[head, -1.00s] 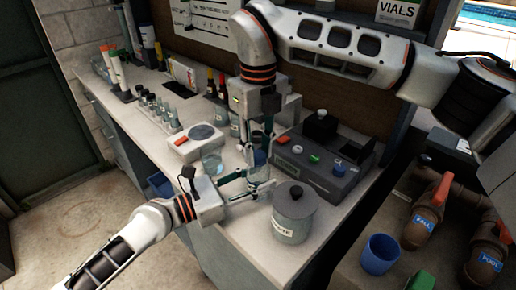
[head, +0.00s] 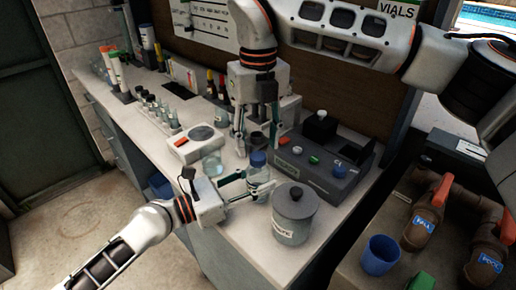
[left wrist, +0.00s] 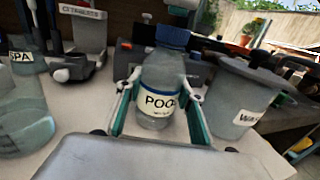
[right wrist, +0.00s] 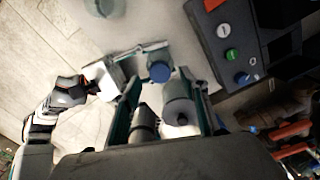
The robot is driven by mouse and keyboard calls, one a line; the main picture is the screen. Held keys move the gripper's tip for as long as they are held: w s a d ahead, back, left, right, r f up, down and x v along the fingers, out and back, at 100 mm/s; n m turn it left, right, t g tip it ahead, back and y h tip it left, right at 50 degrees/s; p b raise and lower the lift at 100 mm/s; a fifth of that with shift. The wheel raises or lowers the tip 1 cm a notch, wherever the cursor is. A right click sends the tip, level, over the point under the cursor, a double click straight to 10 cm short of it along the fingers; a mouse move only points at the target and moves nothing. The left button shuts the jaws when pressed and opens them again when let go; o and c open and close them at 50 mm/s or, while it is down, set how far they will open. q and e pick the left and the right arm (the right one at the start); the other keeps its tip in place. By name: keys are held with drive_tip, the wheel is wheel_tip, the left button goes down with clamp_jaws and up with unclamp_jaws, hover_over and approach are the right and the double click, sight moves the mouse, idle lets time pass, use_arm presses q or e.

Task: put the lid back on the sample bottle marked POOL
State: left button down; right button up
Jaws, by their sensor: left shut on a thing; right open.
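The sample bottle marked POOL (left wrist: 160,100) stands upright on the bench, and in the head view (head: 258,184) it is near the front edge. The blue lid (head: 257,158) sits on its mouth; it also shows in the left wrist view (left wrist: 170,36) and from above in the right wrist view (right wrist: 160,72). I cannot tell how tightly it is seated. My left gripper (head: 252,188) is shut around the bottle's body, one finger on each side. My right gripper (head: 256,146) is open and empty, apart from the lid, above and behind the bottle.
A grey lidded waste pot (head: 293,216) stands close to the right of the bottle. A dark box with coloured buttons (head: 325,168) is behind it. A glass beaker (head: 213,163) and a white device (head: 196,142) stand to the left. A SPA bottle (left wrist: 22,55) is behind left.

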wheel_tip(320, 180, up, 9)
idle(0.3)
drive_tip(key=shift+r, duration=0.1)
use_arm(q)
drive_tip(key=c, duration=1.2)
unclamp_jaws()
drive_tip(key=shift+c, duration=0.2)
drive_tip(key=v, duration=1.2)
